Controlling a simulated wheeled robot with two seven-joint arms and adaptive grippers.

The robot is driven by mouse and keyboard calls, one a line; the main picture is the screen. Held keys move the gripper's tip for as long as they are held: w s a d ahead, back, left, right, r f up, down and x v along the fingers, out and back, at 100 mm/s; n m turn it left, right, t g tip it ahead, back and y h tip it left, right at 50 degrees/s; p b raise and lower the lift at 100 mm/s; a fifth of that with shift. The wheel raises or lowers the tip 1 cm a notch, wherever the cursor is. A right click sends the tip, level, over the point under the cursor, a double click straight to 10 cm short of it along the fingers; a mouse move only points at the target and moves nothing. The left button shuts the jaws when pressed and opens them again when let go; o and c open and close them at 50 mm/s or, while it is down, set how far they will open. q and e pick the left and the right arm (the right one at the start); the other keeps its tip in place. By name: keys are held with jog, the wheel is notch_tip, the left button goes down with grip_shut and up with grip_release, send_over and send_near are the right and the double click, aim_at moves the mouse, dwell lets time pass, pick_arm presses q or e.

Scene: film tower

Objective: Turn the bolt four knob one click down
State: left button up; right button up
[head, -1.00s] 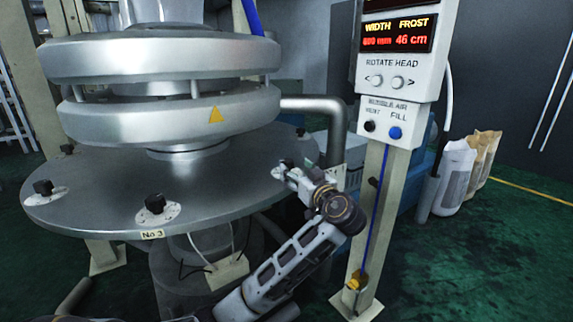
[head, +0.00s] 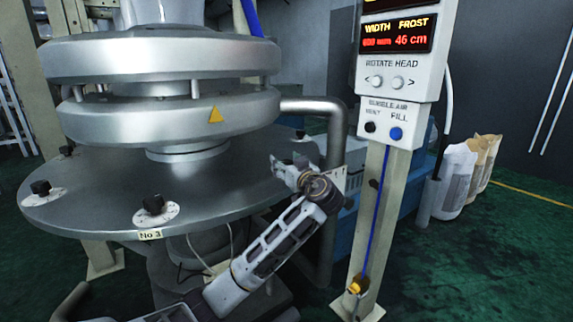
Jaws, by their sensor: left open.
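The round metal plate (head: 100,195) of the tower carries black knobs on pale dials around its rim. One knob (head: 153,204) stands at the front above a "No 3" label (head: 151,235); another knob (head: 41,188) is at the left rim. My left gripper (head: 287,163) is open at the plate's right rim, its fingers pointing up and away. The rim knob at that spot is hidden behind the gripper, and no "No 4" label can be read. I cannot tell whether the fingers touch that knob. My right gripper is not in view.
A control post (head: 368,230) with a display (head: 397,38) and buttons stands right of my left arm. A bent pipe (head: 335,130) runs behind the gripper. Stacked metal rings (head: 150,110) rise above the plate. Pale sacks (head: 455,180) stand at the right; the floor there is mostly clear.

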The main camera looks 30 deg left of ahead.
pick_arm(q)
jog(key=shift+c, duration=0.3)
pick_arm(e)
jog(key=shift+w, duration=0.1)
pick_arm(q)
jog(key=c, duration=1)
jog(key=shift+o, duration=0.2)
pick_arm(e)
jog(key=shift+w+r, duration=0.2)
